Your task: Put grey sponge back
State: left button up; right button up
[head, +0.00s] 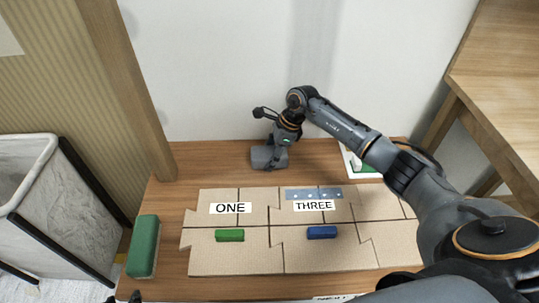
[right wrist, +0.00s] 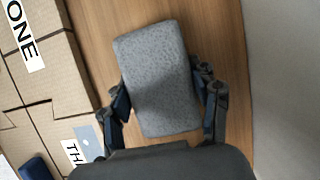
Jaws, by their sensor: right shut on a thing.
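The grey sponge (right wrist: 160,75) is a speckled block between the two fingers of my right gripper (right wrist: 163,100) in the right wrist view. The fingers press on its two long sides. In the head view the sponge (head: 265,158) is at the back of the wooden table, close to the white wall, under my right gripper (head: 272,146). I cannot tell whether its underside touches the table.
Brown puzzle-like boards (head: 235,262) labelled ONE and THREE cover the table's middle, with a green block (head: 230,235) and a blue block (head: 321,232) on them. A green sponge (head: 143,246) lies at the left edge.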

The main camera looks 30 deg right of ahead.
aim_at(271, 152)
jog(key=shift+f, duration=0.2)
jog(key=o, duration=1.2)
pick_arm(q)
jog(key=shift+w+d+r+t, duration=0.25)
jog(key=shift+w+r+t, duration=0.35)
jog(key=shift+w, duration=0.3)
jog(key=shift+s, duration=0.1)
pick_arm(e)
jog(key=shift+r, duration=0.4)
jog(key=p+v, duration=0.2)
jog(key=v, duration=0.4)
jog(key=shift+s+d+r, duration=0.15)
jog(key=shift+r, duration=0.1)
jog(key=shift+v, duration=0.95)
pick_arm(q)
jog(key=s+a+f+g+y+p, duration=0.1)
jog(key=s+a+f+g, duration=0.2)
jog(key=s+g, duration=0.3)
jog(key=s, duration=0.4)
jog(key=shift+s+a, duration=0.15)
jog(key=shift+s, duration=0.05)
pick_arm(e)
jog(key=v, duration=0.5)
jog(key=shift+f, duration=0.1)
